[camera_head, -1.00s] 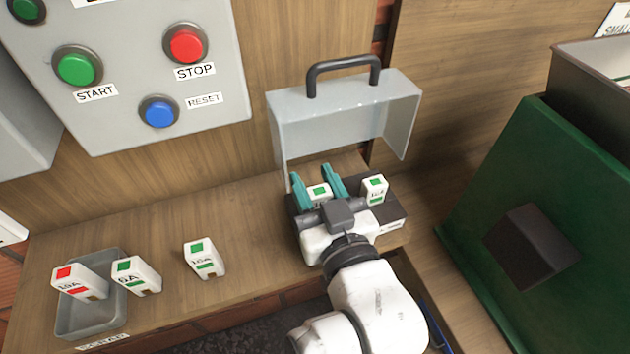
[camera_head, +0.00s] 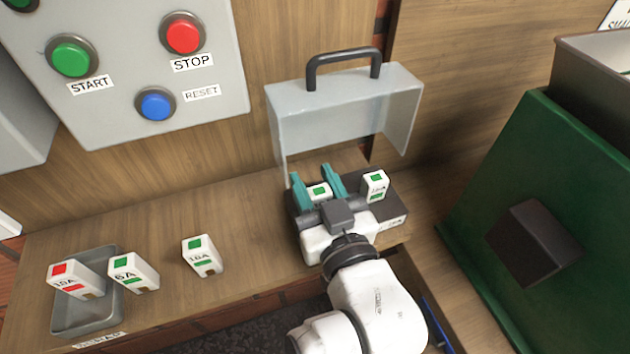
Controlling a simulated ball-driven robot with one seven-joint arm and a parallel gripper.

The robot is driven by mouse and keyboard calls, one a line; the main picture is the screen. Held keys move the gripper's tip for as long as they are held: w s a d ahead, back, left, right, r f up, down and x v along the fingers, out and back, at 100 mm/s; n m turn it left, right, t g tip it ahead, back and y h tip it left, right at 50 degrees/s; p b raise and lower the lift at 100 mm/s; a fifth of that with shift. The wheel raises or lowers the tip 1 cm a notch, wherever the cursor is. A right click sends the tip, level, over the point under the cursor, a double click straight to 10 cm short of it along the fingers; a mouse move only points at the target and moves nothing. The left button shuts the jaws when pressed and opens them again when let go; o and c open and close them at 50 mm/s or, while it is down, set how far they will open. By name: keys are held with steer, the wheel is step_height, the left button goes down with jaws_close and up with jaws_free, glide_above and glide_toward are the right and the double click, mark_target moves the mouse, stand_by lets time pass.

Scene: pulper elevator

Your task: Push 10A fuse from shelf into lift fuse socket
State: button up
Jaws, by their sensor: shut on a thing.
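My gripper (camera_head: 319,187) has its two teal fingers on either side of a white fuse (camera_head: 319,192) with a green mark, and is shut on it. The rating of this fuse is hidden. It is at the left position of the dark fuse socket block (camera_head: 393,216) on the shelf. My wrist covers the block's front and the fuse's lower part, so I cannot tell how deep it sits. Another white, green-marked fuse (camera_head: 375,186) stands upright in the right position, beside the right finger and apart from it.
A clear cover with a dark handle (camera_head: 343,57) is raised behind the block. On the wooden shelf (camera_head: 235,215), a red-marked fuse (camera_head: 75,279) rests in a grey tray (camera_head: 85,323), a 6A fuse (camera_head: 134,273) by its edge, and another green-marked fuse (camera_head: 202,256) apart. A green machine (camera_head: 560,190) stands right.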

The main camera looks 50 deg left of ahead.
steer(key=shift+f, duration=0.35)
stand_by(0.3)
steer(key=o, duration=1.2)
steer(key=shift+c, duration=0.2)
steer(key=b+v, duration=0.2)
steer(key=v, duration=0.8)
steer(key=shift+s+d+b, duration=0.15)
steer(key=shift+d+b, duration=0.15)
steer(key=shift+d, duration=0.1)
